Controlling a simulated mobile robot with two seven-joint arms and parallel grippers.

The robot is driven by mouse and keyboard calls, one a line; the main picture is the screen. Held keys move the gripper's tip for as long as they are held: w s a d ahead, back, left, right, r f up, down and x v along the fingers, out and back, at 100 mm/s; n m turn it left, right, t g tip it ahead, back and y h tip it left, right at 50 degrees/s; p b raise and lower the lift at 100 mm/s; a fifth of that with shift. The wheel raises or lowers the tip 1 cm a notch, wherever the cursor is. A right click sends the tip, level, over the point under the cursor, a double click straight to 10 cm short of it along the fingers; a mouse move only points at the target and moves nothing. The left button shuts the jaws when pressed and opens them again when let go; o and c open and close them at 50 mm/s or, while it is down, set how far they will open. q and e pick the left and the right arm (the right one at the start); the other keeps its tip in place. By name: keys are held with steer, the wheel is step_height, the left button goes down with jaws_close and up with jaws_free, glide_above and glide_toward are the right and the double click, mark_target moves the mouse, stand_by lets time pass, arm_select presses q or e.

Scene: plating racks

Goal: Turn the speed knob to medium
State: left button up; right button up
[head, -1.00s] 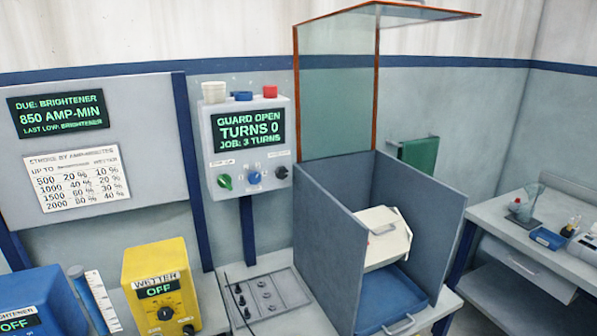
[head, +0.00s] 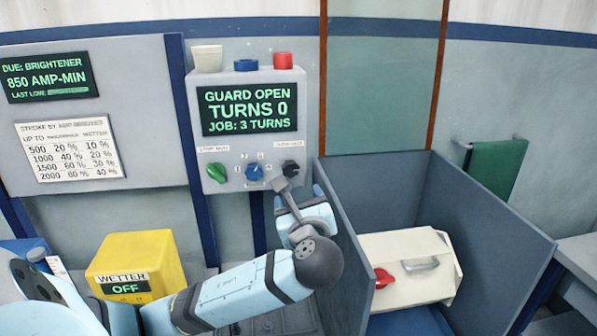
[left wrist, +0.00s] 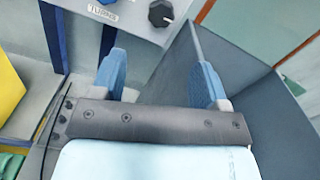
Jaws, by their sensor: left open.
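The control box (head: 250,105) hangs on the wall with a green knob (head: 217,173), a blue knob (head: 254,172) and a black knob (head: 291,168) in a row. The small label above the black knob is too blurred to read surely. The black knob also shows at the top of the left wrist view (left wrist: 160,13), beyond the fingers. My left gripper (left wrist: 160,80) is open and empty, its blue fingers wide apart. In the head view my left gripper (head: 298,198) is just below the black knob, apparently not around it. My right gripper is out of view.
The grey enclosure (head: 500,225) stands close to the right of my left gripper, its guard (head: 385,85) raised. Inside is a cream barrel (head: 400,250) with a red part (head: 384,278). A yellow wetter box (head: 135,255) is lower left. The screen reads guard open, turns 0.

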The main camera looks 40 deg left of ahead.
mark_target(291, 172)
arm_select(q)
steer(key=p+x, duration=0.1)
steer(key=x, duration=1.1)
steer(key=shift+w+a+f, duration=0.15)
steer(key=c, duration=0.9)
